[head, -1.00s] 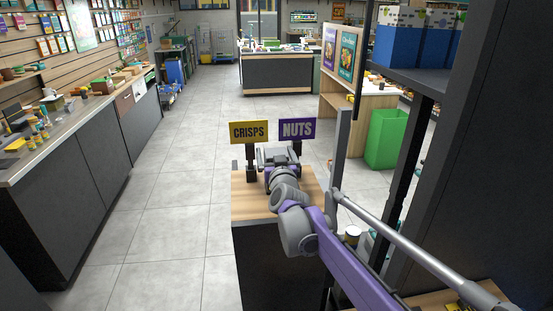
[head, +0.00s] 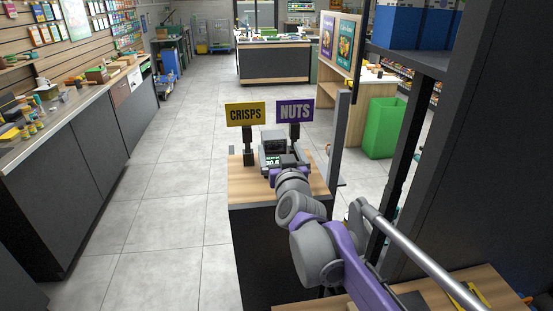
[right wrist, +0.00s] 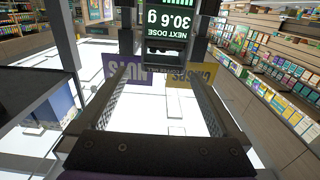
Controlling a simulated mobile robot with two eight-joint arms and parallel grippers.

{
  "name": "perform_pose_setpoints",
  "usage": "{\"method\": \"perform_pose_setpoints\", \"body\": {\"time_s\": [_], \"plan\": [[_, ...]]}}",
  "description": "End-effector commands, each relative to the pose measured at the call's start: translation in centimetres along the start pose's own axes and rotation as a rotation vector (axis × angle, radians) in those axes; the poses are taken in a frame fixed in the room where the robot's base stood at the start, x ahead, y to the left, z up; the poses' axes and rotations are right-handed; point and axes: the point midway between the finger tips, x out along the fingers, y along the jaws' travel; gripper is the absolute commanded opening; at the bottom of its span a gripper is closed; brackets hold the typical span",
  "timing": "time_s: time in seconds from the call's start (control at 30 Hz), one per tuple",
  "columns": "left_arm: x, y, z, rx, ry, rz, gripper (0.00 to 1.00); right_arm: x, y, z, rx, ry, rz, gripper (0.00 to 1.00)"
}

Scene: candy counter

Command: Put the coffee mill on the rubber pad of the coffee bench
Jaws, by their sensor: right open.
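My right gripper (head: 284,161) is in front of the device in the head view. In the right wrist view its two fingers (right wrist: 162,85) are apart with nothing visibly held between them. I cannot make out the rubber pad or tell which counter is the coffee bench. My left gripper is out of view.
A yellow CRISPS sign (head: 245,114) and a purple NUTS sign (head: 294,110) stand on the same counter. A dark post and shelf frame (head: 404,150) is close on the right. A green bin (head: 381,128) stands beyond. The tiled floor to the left is clear.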

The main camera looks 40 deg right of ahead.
Motion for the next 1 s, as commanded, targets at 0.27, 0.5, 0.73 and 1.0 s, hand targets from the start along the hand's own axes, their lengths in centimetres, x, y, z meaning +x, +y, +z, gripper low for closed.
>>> {"method": "perform_pose_setpoints", "body": {"time_s": [0.27,0.5,0.73,1.0], "plan": [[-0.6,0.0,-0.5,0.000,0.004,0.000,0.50,3.7,0.0,-0.2,0.000,0.001,0.001,1.00],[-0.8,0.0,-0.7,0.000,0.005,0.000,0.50,5.7,-0.1,-0.1,0.001,0.001,0.000,1.00],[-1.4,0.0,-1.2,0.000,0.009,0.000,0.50,8.6,-0.5,-0.3,0.001,0.001,0.000,1.00],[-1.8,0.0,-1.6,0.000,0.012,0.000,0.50,10.8,-0.5,-0.2,0.000,0.001,0.001,1.00]]}}
